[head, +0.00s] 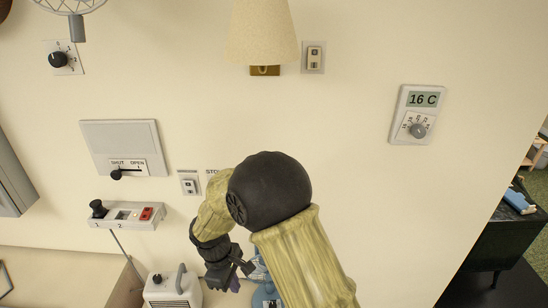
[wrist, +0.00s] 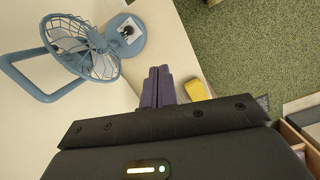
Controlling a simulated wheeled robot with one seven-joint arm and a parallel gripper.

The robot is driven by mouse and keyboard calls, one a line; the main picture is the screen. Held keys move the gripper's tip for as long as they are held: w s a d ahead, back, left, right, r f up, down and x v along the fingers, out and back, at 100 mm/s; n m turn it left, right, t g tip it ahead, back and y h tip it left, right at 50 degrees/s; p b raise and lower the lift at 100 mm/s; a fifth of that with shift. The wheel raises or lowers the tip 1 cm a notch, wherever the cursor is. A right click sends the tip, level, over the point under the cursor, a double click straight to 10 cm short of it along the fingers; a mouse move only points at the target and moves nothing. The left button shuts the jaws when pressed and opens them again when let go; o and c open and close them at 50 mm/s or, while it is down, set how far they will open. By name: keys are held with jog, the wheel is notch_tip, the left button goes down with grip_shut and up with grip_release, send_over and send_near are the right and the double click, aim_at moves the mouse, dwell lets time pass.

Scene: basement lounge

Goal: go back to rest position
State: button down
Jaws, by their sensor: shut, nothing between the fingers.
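My gripper (head: 236,286) hangs low in front of the wall in the head view, partly hidden by my arm. In the wrist view the two purple fingers of my gripper (wrist: 157,85) are pressed together with nothing between them. They are above a pale tabletop (wrist: 188,45), near its edge. A blue fan (wrist: 92,48) with a wire cage stands to the left of the fingers, apart from them. In the head view the fan (head: 266,298) is mostly hidden behind my arm.
A yellow object (wrist: 197,89) lies right of the fingers. A white heater (head: 172,290) stands left of my gripper. A dark cabinet (head: 494,245) stands at right.

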jog(key=s+d+r+m+t, duration=0.1)
jog(key=s+d+r+m, duration=0.1)
jog(key=d+m, duration=0.3)
jog(key=s+d+r+m+y, duration=0.1)
jog(key=s+d+r+m, duration=0.2)
jog(key=d, duration=0.9)
jog(key=s+d+r+m+t+y, duration=0.1)
jog(key=s+d+r+m, duration=0.2)
jog(key=d+r+m, duration=0.2)
jog(key=d+m, duration=0.1)
jog(key=d, duration=0.2)
jog(key=shift+d+m+t, duration=0.3)
jog(key=shift+d+m, duration=0.1)
jog(key=shift+w, duration=0.15)
